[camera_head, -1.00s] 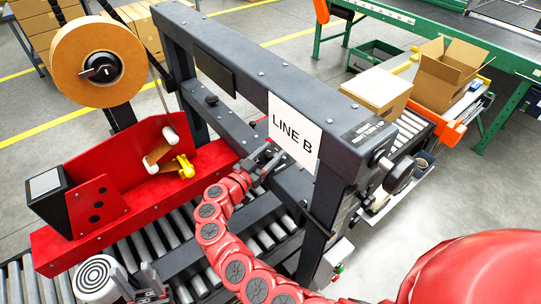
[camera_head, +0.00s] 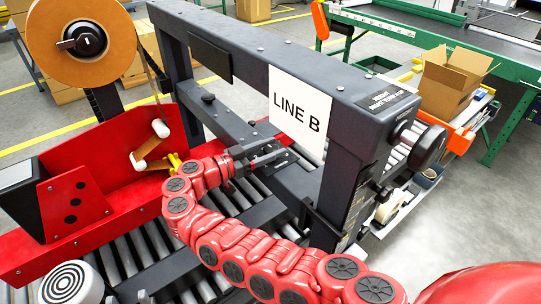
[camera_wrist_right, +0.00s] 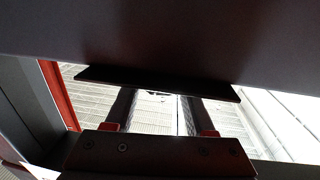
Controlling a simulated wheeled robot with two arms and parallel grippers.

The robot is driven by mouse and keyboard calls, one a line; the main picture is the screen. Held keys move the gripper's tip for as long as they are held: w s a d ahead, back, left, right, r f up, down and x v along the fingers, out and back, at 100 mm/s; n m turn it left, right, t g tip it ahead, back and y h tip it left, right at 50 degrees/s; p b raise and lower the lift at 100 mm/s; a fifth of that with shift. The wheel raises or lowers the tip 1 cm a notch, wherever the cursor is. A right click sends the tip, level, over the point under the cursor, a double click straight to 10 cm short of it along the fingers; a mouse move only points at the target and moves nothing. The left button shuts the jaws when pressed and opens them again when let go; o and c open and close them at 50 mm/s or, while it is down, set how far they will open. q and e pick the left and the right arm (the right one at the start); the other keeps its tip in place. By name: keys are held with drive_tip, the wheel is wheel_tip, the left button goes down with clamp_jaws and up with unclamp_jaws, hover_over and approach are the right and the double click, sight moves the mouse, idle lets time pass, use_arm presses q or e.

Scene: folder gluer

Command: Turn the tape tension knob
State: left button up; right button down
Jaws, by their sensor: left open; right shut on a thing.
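A large tan tape roll (camera_head: 85,40) stands at the upper left, with a black knob (camera_head: 84,42) at its hub. A yellow knob (camera_head: 174,161) on the red tape head (camera_head: 85,195) is partly hidden by my right arm. My right gripper (camera_head: 272,155) is beside the lower grey crossbar, below the LINE B sign. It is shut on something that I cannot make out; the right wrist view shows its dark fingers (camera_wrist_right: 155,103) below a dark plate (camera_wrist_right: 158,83).
The grey machine frame (camera_head: 300,72) carries the LINE B sign (camera_head: 299,108) and a black crank knob (camera_head: 429,147) at right. A roller conveyor (camera_head: 150,250) runs below. A white ringed disc (camera_head: 76,283) is at lower left. An open carton (camera_head: 455,82) stands at upper right.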

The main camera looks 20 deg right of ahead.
idle(0.5)
drive_tip(key=shift+c, duration=1.3)
unclamp_jaws()
drive_tip(key=shift+d, duration=0.1)
drive_tip(key=shift+a, duration=0.2)
drive_tip(key=shift+a, duration=0.3)
drive_tip(key=b+v, duration=0.9)
drive_tip(key=v, duration=0.2)
drive_tip(key=shift+b, duration=0.3)
